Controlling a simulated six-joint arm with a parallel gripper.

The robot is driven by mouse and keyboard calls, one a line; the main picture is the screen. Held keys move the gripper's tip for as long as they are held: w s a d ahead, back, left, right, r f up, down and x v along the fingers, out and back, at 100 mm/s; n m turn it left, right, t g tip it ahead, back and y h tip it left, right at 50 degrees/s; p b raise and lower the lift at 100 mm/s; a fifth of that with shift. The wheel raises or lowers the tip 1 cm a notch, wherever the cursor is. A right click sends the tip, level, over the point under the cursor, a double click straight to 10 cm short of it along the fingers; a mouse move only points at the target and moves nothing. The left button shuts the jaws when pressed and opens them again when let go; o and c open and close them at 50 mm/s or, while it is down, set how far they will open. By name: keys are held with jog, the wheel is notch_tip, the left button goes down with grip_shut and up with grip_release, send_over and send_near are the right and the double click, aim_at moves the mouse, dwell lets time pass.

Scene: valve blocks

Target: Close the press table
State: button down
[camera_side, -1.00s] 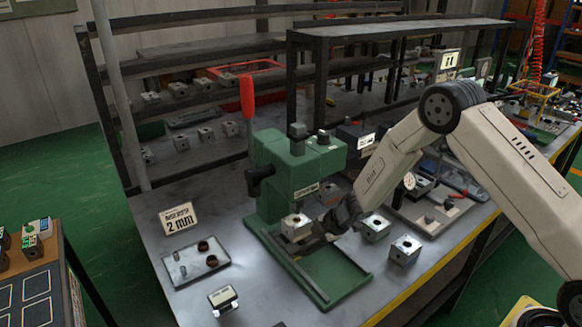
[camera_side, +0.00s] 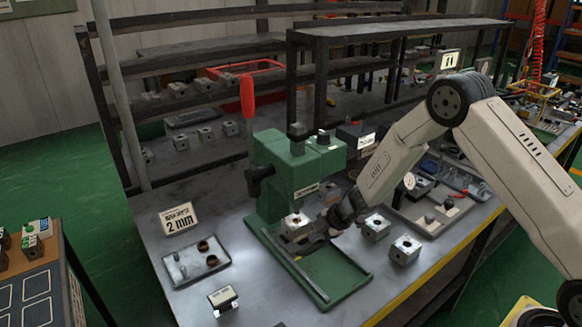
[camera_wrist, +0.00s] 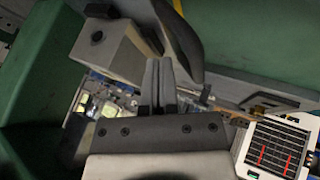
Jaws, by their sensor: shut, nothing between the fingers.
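The green press (camera_side: 297,165) stands on the workbench with its red-handled lever (camera_side: 247,100) upright. Its green base plate (camera_side: 335,279) extends toward the front of the bench. A grey metal block (camera_side: 295,222) sits under the press head, low at the front of the press. My gripper (camera_side: 303,244) is low over the base, just in front of the block. In the wrist view my gripper (camera_wrist: 158,68) has its two fingers together with nothing between them, and a grey block (camera_wrist: 108,50) is close to their left. The sliding table under the block is mostly hidden, and contact cannot be told.
Two loose valve blocks (camera_side: 405,249) (camera_side: 376,227) stand right of the base. A tray with bushings (camera_side: 197,264) and a "2 mm" sign (camera_side: 179,218) lie left. Shelving (camera_side: 395,33) rises behind. Some bench surface is clear at the front left.

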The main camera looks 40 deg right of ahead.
jog(key=v, duration=0.8)
jog(key=shift+s, duration=0.25)
jog(key=s+d+r+m+h, duration=0.3)
jog(key=s+r+m+h, duration=0.3)
jog(key=m, duration=0.3)
jog(key=s+a+r+m+g, duration=0.1)
jog(key=s+m, duration=0.3)
jog(key=s, duration=0.3)
jog(key=s+a+r+m+g+y, duration=0.1)
jog(key=s+a+r+m+g, duration=0.1)
jog(key=s, duration=0.5)
jog(key=shift+m, duration=0.9)
